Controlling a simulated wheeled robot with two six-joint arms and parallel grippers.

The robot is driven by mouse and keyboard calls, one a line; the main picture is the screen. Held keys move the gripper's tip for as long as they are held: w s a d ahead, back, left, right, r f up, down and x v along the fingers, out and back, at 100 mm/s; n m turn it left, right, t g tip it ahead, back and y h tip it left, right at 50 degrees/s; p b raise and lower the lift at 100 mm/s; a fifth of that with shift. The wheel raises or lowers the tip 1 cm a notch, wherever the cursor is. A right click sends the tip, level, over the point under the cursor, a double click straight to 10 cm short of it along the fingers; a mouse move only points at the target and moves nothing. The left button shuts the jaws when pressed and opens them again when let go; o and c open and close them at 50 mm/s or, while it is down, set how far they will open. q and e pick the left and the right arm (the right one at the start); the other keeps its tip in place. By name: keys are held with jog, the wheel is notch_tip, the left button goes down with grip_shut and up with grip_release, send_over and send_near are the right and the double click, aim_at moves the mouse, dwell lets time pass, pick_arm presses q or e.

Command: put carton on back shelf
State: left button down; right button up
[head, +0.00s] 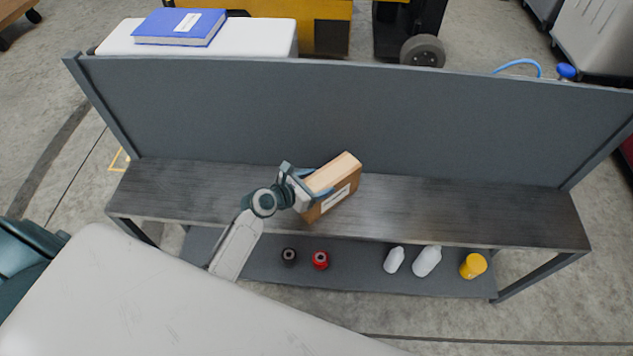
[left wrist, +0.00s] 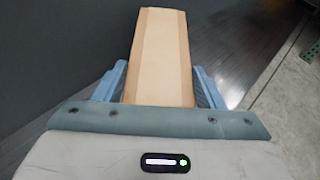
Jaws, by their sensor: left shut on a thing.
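A brown cardboard carton (head: 341,181) with a white label is at the upper shelf of a grey shelf unit. My left gripper (head: 307,183) is shut on the carton from its left side. In the left wrist view the carton (left wrist: 160,55) stands between the two blue fingers. The upper shelf (head: 440,212) has a dark wood-like top and a tall grey back panel. The carton is over this shelf, close to the back panel; whether its base touches the shelf top I cannot tell. My right gripper is not in view.
The lower shelf (head: 345,281) holds a black item (head: 289,256), a red item (head: 321,260), two white bottles (head: 427,261) and a yellow item (head: 473,266). The upper shelf is otherwise clear on both sides.

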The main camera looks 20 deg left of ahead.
pick_arm(q)
jog(key=shift+r, duration=0.15)
jog(key=shift+c, duration=1.6)
grip_release()
jog(key=shift+s+a, duration=0.2)
jog(key=shift+s, duration=0.1)
jog(key=v, duration=1.1)
jog(key=shift+s+r, duration=0.1)
jog(key=shift+s, duration=0.05)
